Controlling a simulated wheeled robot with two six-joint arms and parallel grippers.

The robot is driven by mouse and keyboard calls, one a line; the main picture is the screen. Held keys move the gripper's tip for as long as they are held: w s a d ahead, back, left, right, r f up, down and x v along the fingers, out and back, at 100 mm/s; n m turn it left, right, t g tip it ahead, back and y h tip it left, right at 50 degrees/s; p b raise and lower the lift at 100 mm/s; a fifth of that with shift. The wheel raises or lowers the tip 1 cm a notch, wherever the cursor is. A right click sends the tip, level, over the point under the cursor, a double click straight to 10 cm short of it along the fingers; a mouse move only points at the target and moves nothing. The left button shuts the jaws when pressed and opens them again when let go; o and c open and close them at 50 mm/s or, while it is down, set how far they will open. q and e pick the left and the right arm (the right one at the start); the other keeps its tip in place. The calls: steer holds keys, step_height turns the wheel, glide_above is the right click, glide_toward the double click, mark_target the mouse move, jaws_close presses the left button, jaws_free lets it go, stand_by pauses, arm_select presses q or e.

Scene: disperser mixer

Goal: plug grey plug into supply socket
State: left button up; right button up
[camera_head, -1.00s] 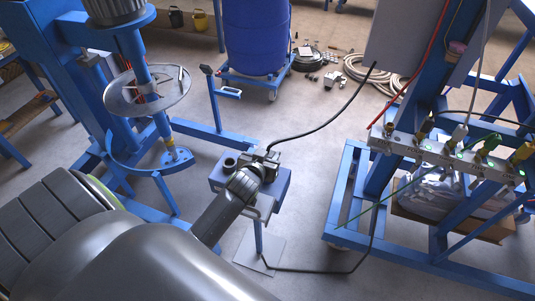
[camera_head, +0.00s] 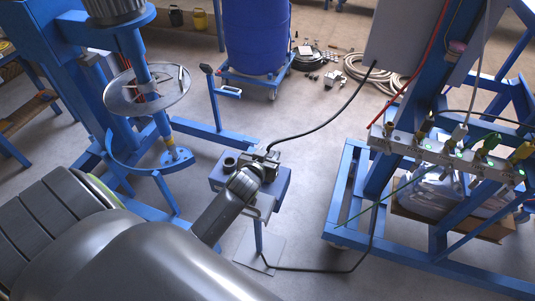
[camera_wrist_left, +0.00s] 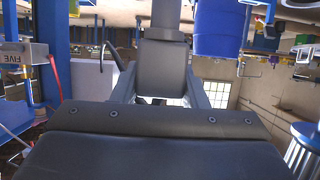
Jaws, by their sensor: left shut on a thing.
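My left gripper (camera_head: 266,157) is over the small blue box (camera_head: 276,186) on a stand in the head view. It is shut on the grey plug, which is mostly hidden by the fingers there. A black cable (camera_head: 325,128) runs from the gripper up to a grey cabinet. In the left wrist view a dark grey block, seemingly the plug (camera_wrist_left: 165,68), sits between the fingers. A round black fitting (camera_head: 230,163) is on the box, just left of the gripper. I cannot tell whether the plug touches the box, or which fitting is the supply socket. My right gripper is not in view.
A grey bar (camera_head: 435,155) with several coloured connectors and green lights is on the blue frame at right. The grey cabinet (camera_head: 400,38) hangs above. The mixer's disc (camera_head: 120,97) is at left, a blue barrel (camera_head: 257,35) behind.

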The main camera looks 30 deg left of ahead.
arm_select(q)
steer(key=shift+s+f+b, duration=0.1)
steer(key=shift+f+b, duration=1.4)
steer(key=shift+f, duration=0.6)
steer(key=o, duration=1.2)
steer(key=shift+c, duration=0.2)
steer(key=shift+r, duration=0.1)
